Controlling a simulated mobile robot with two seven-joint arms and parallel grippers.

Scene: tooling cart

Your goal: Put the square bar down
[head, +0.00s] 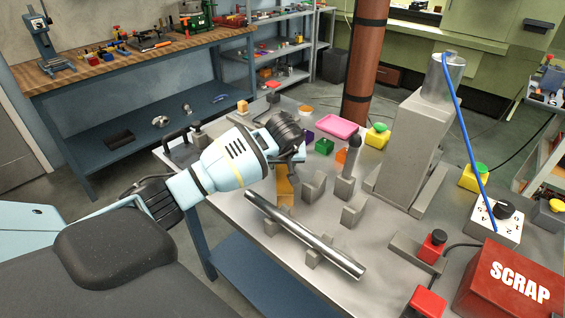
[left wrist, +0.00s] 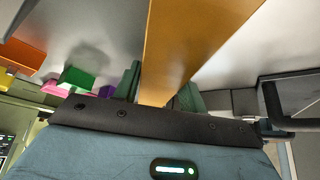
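The square bar (head: 284,190) is a brass-orange bar that shows below my left gripper (head: 287,160) in the head view. In the left wrist view the bar (left wrist: 190,45) runs from the top edge down between the two green fingers of my left gripper (left wrist: 160,95), which close on it from both sides. The gripper body hides part of the bar in the head view. I cannot tell whether the lower end touches the table. My right gripper is not in either view.
A polished round bar (head: 305,236) lies across grey blocks on the grey table (head: 340,285). Grey V-shaped blocks (head: 313,187) and a dark-topped post (head: 350,163) stand to the right.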

